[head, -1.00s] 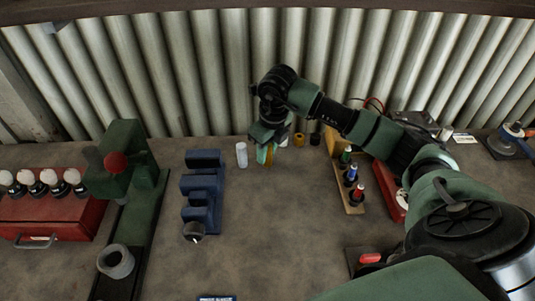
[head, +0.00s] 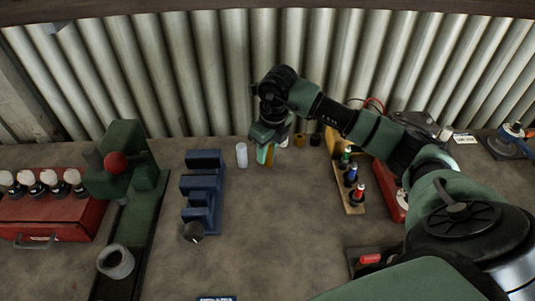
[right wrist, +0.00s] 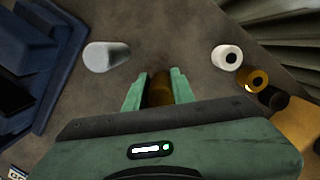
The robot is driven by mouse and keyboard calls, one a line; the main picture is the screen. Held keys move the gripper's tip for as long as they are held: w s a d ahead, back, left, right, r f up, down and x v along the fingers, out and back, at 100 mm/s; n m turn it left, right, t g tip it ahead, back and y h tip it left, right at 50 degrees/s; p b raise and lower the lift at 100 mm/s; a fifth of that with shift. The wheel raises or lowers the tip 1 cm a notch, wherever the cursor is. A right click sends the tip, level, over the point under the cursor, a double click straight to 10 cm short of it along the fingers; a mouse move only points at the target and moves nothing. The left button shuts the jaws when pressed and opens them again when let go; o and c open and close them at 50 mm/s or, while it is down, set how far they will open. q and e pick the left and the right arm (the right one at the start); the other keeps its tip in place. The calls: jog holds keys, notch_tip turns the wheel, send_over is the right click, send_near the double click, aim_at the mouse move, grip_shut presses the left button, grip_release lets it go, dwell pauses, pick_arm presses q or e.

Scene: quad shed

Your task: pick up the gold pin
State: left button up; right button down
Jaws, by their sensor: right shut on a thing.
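The gold pin (right wrist: 160,89) stands between the green fingers of my right gripper (right wrist: 158,92) in the right wrist view. The fingers are shut on it, and the gripper body hides its near part. In the head view, my right gripper (head: 265,153) is at the back of the bench, with a sliver of the gold pin (head: 270,158) showing beside the fingers. I cannot tell whether its lower end touches the bench. My left gripper is not in view.
A pale grey cylinder (head: 241,155) and a blue stepped block (head: 203,190) stand left of the gripper. A white bushing (right wrist: 228,57), gold bushing (right wrist: 256,79) and black one (right wrist: 274,98) stand close on the other side. A wooden rack (head: 352,207) is right. The bench middle is clear.

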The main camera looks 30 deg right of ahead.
notch_tip(320, 180, up, 9)
jog(key=shift+f+b, duration=0.1)
jog(key=shift+b, duration=0.9)
jog(key=shift+r, duration=0.6)
